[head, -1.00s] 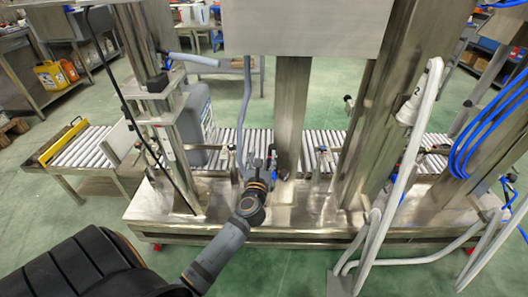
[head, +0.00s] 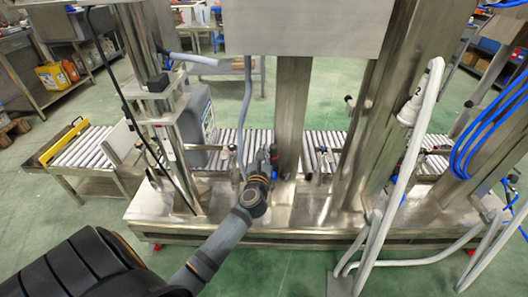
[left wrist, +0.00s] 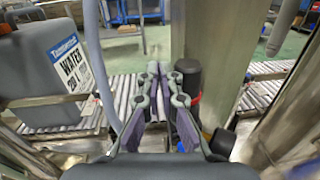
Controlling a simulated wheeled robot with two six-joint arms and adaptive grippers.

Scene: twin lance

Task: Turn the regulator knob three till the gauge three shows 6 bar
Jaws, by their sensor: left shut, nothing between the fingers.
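My left gripper (head: 267,154) reaches in from the lower left to the upright steel post of the filling machine. In the left wrist view its fingers (left wrist: 160,70) are shut with nothing between them. A black cylinder (left wrist: 187,84) with a red band stands just right of the fingers, close beside the post; I cannot tell whether they touch. A dark knob-like part (left wrist: 222,142) sits lower right. I cannot tell which part is regulator knob three. No gauge face can be read in either view. My right gripper is out of view.
The steel post (head: 292,110) stands right beside the left gripper. A grey hose (head: 246,110) hangs on its left. A grey water canister (head: 196,125) stands on the roller conveyor (head: 330,142) behind. White pipes (head: 405,160) and blue hoses (head: 490,130) are at the right.

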